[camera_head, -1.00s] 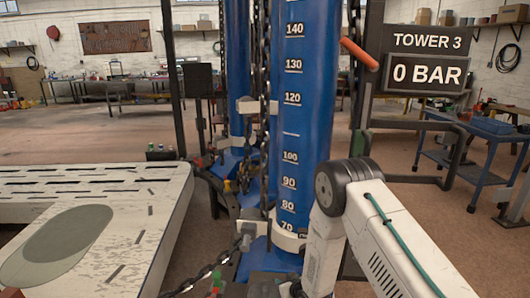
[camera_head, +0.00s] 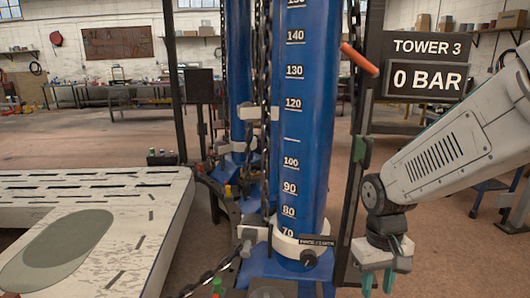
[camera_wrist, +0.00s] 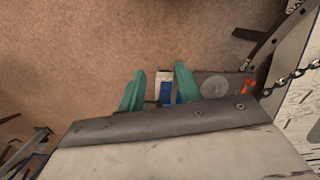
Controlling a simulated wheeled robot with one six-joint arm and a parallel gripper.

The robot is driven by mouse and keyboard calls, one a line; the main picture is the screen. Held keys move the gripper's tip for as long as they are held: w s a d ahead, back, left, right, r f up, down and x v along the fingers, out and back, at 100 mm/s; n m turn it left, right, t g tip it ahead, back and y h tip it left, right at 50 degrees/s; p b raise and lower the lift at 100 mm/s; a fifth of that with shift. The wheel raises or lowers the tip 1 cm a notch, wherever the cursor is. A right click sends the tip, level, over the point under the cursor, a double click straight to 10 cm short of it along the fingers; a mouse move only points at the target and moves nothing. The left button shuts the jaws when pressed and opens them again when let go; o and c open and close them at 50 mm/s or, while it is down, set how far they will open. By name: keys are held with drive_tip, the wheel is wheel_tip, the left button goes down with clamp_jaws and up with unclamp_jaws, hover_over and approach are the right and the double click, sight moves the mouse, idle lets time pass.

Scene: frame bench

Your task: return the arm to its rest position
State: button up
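My gripper (camera_head: 378,282) hangs at the lower right in the head view, below my raised white arm, to the right of the blue tower's foot. Its two teal fingers point down and stand apart, with nothing seen held between them. In the wrist view, my gripper (camera_wrist: 159,72) also shows its teal fingers spread. A small white and blue part (camera_wrist: 164,84) shows in the gap; I cannot tell how far below it lies.
The blue tower (camera_head: 304,120) with a printed scale and hanging chains stands left of my arm. An orange lever (camera_head: 359,58) sticks out by the TOWER 3 display (camera_head: 427,80), which reads 0 BAR. A white slotted bench (camera_head: 130,215) is at the left.

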drive_tip(key=s+d+r+m+t, duration=0.1)
drive_tip(key=s+d+r+t, duration=0.1)
drive_tip(key=s+r, duration=1.1)
drive_tip(key=shift+s+d+r+m+t, duration=0.2)
drive_tip(key=shift+s+d+m+t, duration=0.3)
drive_tip(key=shift+s, duration=0.6)
drive_tip(key=shift+o, duration=0.4)
drive_tip(key=shift+d, duration=0.1)
